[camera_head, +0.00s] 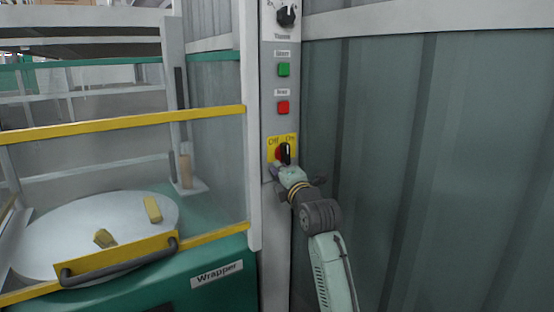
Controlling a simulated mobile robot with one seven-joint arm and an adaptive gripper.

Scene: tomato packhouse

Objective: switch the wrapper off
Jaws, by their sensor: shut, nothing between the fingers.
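The wrapper's rotary switch (286,152) is a red and black knob on a yellow plate (270,143) marked Off at left and On at right. Its black handle stands about upright, beneath the On word. My gripper (284,168) is shut and empty, just below the switch, partly covering the plate's lower edge. I cannot tell whether it touches the knob. The wrapper (215,290) is a green machine with a name label, left of the narrow grey control panel (267,90).
Above the switch are a red button (283,107), a green button (283,69) and a black timer knob (287,16). At left, yellow rails (120,124) and a clear guard surround a round turntable (75,225). A corrugated wall (430,150) fills the right.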

